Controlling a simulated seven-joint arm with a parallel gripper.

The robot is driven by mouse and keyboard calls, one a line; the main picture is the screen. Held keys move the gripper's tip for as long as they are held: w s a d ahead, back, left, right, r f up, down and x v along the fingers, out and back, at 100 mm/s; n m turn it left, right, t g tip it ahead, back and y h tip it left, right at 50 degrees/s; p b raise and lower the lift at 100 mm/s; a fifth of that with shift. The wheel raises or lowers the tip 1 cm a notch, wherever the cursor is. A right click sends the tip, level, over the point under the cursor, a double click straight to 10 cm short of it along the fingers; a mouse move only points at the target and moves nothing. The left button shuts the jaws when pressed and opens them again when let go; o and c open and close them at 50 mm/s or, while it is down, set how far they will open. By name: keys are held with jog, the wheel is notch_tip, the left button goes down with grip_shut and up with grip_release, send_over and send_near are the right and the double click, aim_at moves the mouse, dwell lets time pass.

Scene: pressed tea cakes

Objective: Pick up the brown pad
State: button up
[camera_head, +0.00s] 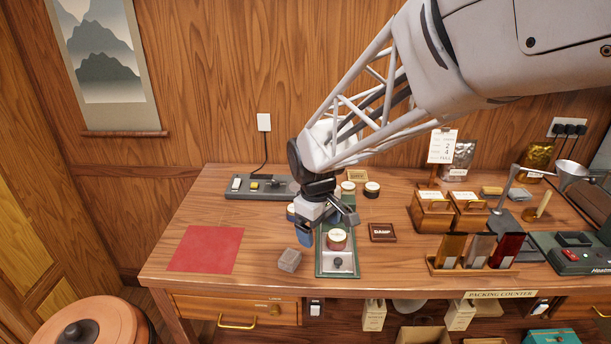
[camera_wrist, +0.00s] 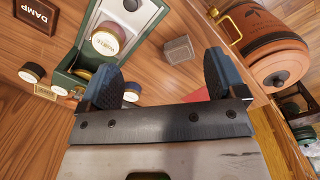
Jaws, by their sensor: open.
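The brown pad (camera_head: 383,232) is a small dark brown square with a pale border and the word DAMP. It lies flat on the counter, right of the green tray (camera_head: 319,268). It also shows in the wrist view (camera_wrist: 36,13), cut by the top left corner. My gripper (camera_head: 328,228) is open and empty, over the left side of the green tray and left of the pad. In the wrist view my gripper's blue fingertips (camera_wrist: 162,72) stand wide apart, with the pad well outside them to the left.
A round labelled tin (camera_head: 337,239) sits in the tray. Small tins (camera_head: 371,189) lie behind the pad.

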aim_at(290, 256)
jog(key=w+a+f+n, duration=0.1)
jog(key=a+f, duration=0.1)
jog(key=w+a+f+n, duration=0.1)
jog(key=a+f, duration=0.1)
jog(key=a, duration=0.1)
jog(key=w+a+f+n, duration=0.1)
jog(key=w+a+f, duration=0.1)
jog(key=a, duration=0.1)
jog(key=shift+a+f+g, duration=0.15)
jog(key=shift+f+g, duration=0.15)
jog(key=shift+f, duration=1.3)
jog(key=shift+s+d+f, duration=0.1)
jog(key=shift+d+f, duration=0.05)
jog(key=shift+f, duration=0.7)
jog(key=shift+s+d+f, duration=0.1)
jog(key=shift+d+f, duration=0.1)
jog(key=shift+f, duration=0.65)
jog(key=shift+d+f, duration=0.15)
jog(key=shift+f, duration=0.7)
jog(key=c, duration=1.1)
jog(key=shift+o, duration=0.2)
